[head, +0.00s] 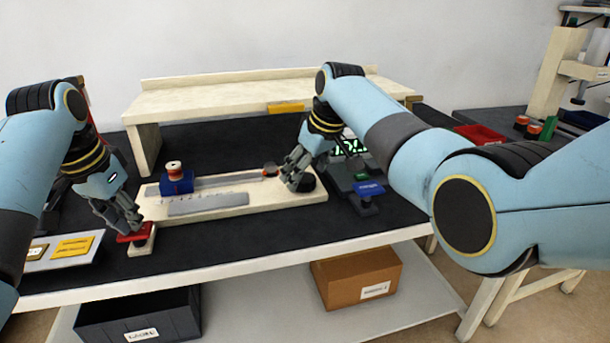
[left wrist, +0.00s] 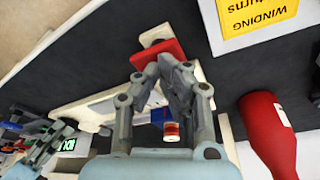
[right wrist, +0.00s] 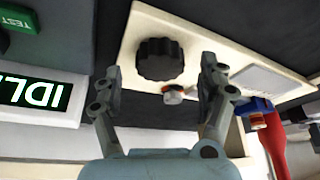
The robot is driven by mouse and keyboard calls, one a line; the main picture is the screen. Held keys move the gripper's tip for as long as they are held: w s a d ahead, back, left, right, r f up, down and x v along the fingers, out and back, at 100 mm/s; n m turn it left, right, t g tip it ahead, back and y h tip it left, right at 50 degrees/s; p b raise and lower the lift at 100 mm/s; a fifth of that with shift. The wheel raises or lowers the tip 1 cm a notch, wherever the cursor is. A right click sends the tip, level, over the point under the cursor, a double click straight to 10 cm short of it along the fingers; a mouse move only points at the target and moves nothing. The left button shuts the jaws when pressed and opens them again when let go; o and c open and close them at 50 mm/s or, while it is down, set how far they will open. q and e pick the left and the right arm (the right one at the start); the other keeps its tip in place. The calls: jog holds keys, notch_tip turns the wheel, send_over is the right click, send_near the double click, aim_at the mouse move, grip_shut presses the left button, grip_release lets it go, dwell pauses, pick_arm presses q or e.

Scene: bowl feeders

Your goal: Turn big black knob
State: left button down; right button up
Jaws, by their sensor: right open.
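The big black knob (right wrist: 159,60) is round and ridged. It sits on the cream board (right wrist: 195,30) in the right wrist view and shows partly in the head view (head: 304,184). My right gripper (head: 290,182) is open, with its fingers (right wrist: 160,70) on either side of the knob in the right wrist view. I cannot tell whether they touch it. My left gripper (head: 128,226) is at a red block (head: 136,234) on a small cream base. In the left wrist view its fingers (left wrist: 168,66) look closed together, their tips against or just above the red block (left wrist: 157,53).
A blue block with a spool (head: 175,181) and a metal ruler (head: 208,203) lie on the board. A device with a green display (head: 350,147) and a blue-labelled piece (head: 369,189) stand right of the knob. A cream shelf (head: 210,98) stands behind.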

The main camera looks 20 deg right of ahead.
jog(key=shift+w+a+f, duration=0.15)
jog(key=shift+w+f, duration=0.05)
jog(key=shift+f, duration=0.5)
jog(key=shift+c, duration=0.4)
jog(key=c, duration=1.1)
